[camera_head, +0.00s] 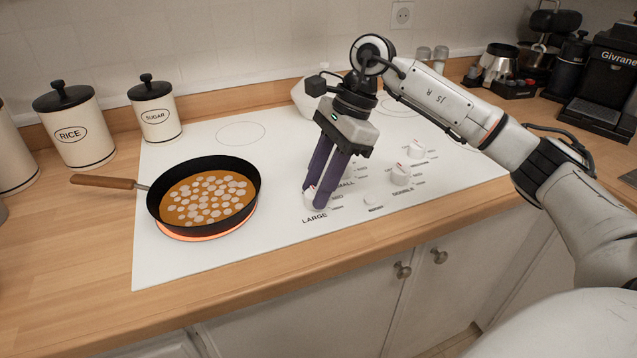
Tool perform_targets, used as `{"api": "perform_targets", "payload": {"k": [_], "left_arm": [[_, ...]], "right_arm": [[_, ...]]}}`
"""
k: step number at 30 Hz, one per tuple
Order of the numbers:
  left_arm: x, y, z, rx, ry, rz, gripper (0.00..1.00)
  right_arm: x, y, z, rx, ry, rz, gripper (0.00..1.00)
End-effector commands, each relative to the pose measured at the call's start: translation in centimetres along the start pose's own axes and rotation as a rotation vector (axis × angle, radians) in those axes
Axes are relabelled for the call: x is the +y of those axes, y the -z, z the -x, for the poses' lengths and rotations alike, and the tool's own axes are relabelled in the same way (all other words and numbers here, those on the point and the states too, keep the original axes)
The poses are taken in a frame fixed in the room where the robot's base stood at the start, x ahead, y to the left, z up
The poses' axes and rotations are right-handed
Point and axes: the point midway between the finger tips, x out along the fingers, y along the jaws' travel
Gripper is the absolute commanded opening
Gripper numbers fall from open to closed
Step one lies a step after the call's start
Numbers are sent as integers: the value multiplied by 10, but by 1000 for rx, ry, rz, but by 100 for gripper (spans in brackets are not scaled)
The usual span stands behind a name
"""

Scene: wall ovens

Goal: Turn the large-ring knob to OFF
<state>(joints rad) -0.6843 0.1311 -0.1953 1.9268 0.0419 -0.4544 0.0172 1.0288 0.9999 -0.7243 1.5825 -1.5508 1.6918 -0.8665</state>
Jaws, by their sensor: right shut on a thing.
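The large-ring knob (310,198) is a small white knob above the printed word LARGE on the white cooktop (180,262). My right gripper (316,198) points down from above, with its two purple fingers shut on this knob. The fingers and wrist hide part of the knob, so its pointer setting cannot be read. A black frying pan (247,206) with a wooden handle and orange food with pale slices sits on a ring glowing orange-red (205,238). My left gripper is not in view.
Other white knobs (400,174) stand to the right of my right gripper, near labels SMALL and DOUBLE. RICE (75,132) and SUGAR (155,112) canisters stand at the back left. A coffee machine (606,80) is at the back right. The front wooden counter (100,310) is clear.

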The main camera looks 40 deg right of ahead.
Motion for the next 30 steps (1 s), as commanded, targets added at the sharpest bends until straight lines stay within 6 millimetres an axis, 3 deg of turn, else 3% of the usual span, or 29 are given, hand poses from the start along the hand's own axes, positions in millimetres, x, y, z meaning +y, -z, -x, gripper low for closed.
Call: {"api": "perform_targets", "payload": {"k": [8, 9, 12, 23, 30], "left_arm": [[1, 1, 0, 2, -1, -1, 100], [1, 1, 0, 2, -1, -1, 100], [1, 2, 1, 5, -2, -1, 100], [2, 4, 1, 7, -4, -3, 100], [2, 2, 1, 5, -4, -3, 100]], "right_arm": [[0, 0, 1, 1, 2, 3, 8], [0, 0, 1, 1, 2, 3, 33], [0, 0, 1, 1, 2, 3, 49], [0, 0, 5, 1, 3, 1, 49], [-1, -1, 46, -1, 6, 1, 49]]}}
